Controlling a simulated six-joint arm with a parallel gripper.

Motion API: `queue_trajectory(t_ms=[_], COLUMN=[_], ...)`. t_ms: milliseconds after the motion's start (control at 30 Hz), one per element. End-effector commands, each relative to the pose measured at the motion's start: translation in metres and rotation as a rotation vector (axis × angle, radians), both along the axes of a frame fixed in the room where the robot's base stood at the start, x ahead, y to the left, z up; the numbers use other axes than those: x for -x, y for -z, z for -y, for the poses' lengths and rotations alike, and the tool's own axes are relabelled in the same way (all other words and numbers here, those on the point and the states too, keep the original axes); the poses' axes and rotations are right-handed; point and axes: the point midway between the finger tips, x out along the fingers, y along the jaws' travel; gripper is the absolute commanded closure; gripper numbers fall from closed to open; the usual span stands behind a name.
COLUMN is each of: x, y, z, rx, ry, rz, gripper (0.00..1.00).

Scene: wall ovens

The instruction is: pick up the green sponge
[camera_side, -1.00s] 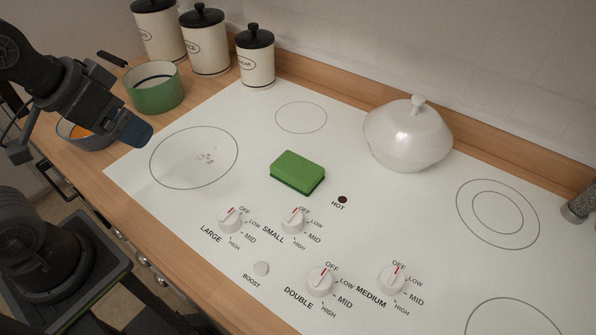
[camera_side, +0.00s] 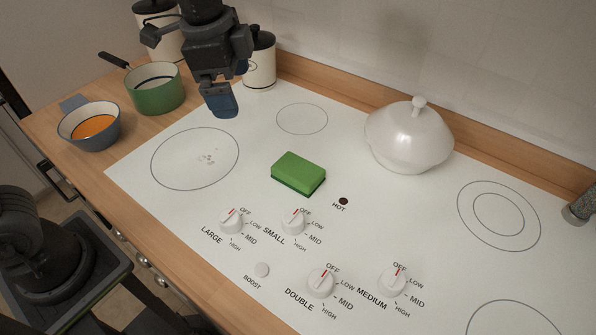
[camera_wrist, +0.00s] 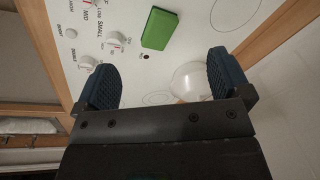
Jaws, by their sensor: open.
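The green sponge (camera_side: 298,173) lies flat on the white cooktop (camera_side: 370,225), near its middle, just behind the row of knobs. It also shows in the wrist view (camera_wrist: 159,28), beyond and between my fingertips. My gripper (camera_side: 221,104) is above the cooktop's back left part, up and to the left of the sponge in the side view. In the wrist view my gripper (camera_wrist: 163,75) has its two blue fingers wide apart with nothing between them. The sponge is clear of the fingers and fully in sight.
A white lidded dish (camera_side: 408,138) stands behind and right of the sponge. Several knobs, such as this one (camera_side: 293,220), stick up in front. A green pot (camera_side: 156,90), a bowl with orange contents (camera_side: 90,127) and canisters (camera_side: 259,62) stand at the left and back.

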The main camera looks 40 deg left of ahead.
Motion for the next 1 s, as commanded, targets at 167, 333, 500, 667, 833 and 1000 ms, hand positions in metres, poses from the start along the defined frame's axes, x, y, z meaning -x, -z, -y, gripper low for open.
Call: queue_trajectory(t_ms=[167,333,500,667,833,1000], x=[-0.042,-0.061,-0.066,-0.065,-0.065,-0.066], y=[0.030,0.052,0.065,0.091,0.124,0.142], z=[0.047,0.074,0.083,0.083,0.082,0.082], rx=[-0.060,-0.085,-0.094,-0.094,-0.093,-0.093], ry=[0.321,0.514,0.578,0.579,0.577,0.576], rz=[-0.093,-0.143,-0.161,-0.164,-0.163,-0.160], gripper=[0.04,0.04,0.04,0.04,0.04,0.04])
